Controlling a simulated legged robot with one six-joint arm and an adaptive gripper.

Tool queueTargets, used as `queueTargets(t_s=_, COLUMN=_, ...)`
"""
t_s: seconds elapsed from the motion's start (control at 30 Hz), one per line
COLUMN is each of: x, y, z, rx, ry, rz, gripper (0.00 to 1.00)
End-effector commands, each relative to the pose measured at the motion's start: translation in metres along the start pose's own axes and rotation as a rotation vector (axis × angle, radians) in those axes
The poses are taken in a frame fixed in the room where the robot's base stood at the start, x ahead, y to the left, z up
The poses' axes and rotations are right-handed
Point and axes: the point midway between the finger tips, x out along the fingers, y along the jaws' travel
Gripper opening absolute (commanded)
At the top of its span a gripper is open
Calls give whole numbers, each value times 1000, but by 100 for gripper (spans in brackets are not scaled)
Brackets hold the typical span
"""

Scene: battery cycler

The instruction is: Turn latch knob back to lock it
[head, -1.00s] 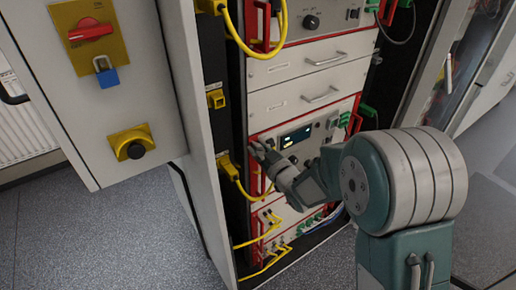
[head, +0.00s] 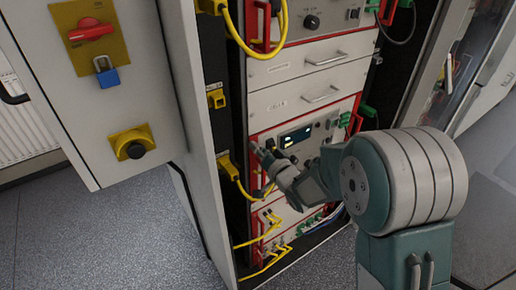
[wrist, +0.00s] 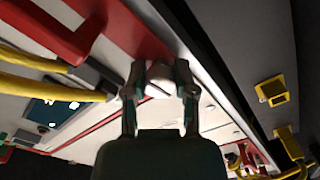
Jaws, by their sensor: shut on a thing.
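The latch knob (wrist: 160,80) is a small pale, slotted knob on the red-edged front of a rack unit. In the wrist view my gripper (wrist: 159,90) has one finger on each side of it and is shut on it. In the head view my gripper (head: 263,151) is at the left edge of the unit with the small dark display (head: 295,137). There the fingers and wrist hide the knob, so its turn angle is not clear; in the wrist view its slot looks slightly tilted.
Yellow cables (head: 243,188) hang left of and below my gripper. A red handle (wrist: 62,32) is close by in the wrist view. The open cabinet door (head: 120,60) with a red switch (head: 90,29) and blue padlock (head: 107,76) stands at left.

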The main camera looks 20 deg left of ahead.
Motion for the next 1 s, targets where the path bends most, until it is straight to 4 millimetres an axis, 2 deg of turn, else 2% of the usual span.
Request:
queueTargets(t_s=0.33, x=-1, y=3, z=4, rx=126, ry=-10, rz=10, gripper=0)
queueTargets(t_s=0.83, x=-2, y=4, z=5, rx=142, ry=-11, rz=11, gripper=0)
queueTargets(t_s=0.87, x=-2, y=4, z=5, rx=142, ry=-11, rz=11, gripper=45)
queueTargets(t_s=0.9, x=-1, y=4, z=5, rx=142, ry=-11, rz=11, gripper=62)
queueTargets(t_s=0.93, x=-1, y=4, z=5, rx=142, ry=-10, rz=11, gripper=70)
queueTargets(t_s=1.0, x=-1, y=3, z=4, rx=141, ry=-8, rz=9, gripper=70)
